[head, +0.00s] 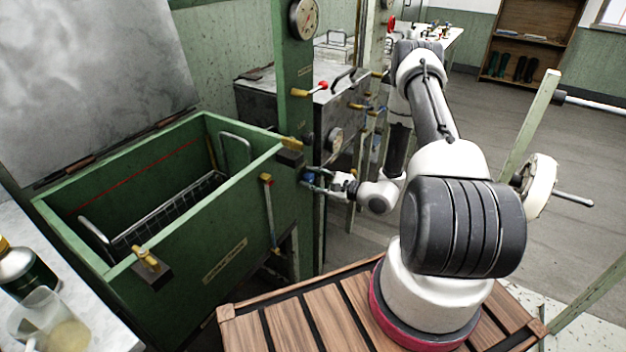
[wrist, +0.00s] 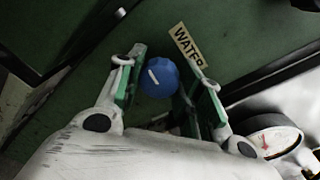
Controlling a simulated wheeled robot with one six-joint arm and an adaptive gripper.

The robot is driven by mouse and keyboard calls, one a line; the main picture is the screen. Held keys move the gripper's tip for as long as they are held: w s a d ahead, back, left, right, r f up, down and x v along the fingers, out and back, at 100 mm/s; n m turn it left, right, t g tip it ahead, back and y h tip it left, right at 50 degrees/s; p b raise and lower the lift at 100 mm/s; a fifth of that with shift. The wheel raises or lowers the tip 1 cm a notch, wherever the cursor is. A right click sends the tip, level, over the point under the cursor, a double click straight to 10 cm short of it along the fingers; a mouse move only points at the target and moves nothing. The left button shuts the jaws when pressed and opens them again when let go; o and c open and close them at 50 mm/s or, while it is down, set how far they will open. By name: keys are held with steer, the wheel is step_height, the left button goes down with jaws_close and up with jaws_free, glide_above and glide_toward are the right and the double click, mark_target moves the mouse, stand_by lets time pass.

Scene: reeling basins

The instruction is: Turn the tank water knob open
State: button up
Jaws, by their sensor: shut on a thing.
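The green tank (head: 190,285) stands at the left with its lid raised and a wire basket inside. The blue water knob (wrist: 160,77) has a white mark on its face and sits on a green panel beside a "WATER" label (wrist: 187,46). My gripper (wrist: 166,70) has one finger on each side of the knob and is shut on it. In the head view, my gripper (head: 318,181) reaches the tank's right end, where a little of the blue knob (head: 308,178) shows. The fingers hide part of it there.
A gauge (head: 303,18) is on the green post above, and a round dial (wrist: 275,138) shows at the wrist view's right. A slatted wooden platform (head: 313,311) is in front. Open floor lies at the right.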

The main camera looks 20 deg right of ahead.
steer(key=shift+s+a+n, duration=0.1)
steer(key=shift+n, duration=0.6)
steer(key=shift+f, duration=0.1)
steer(key=o, duration=1)
steer(key=shift+o, duration=0.2)
steer(key=v, duration=1.2)
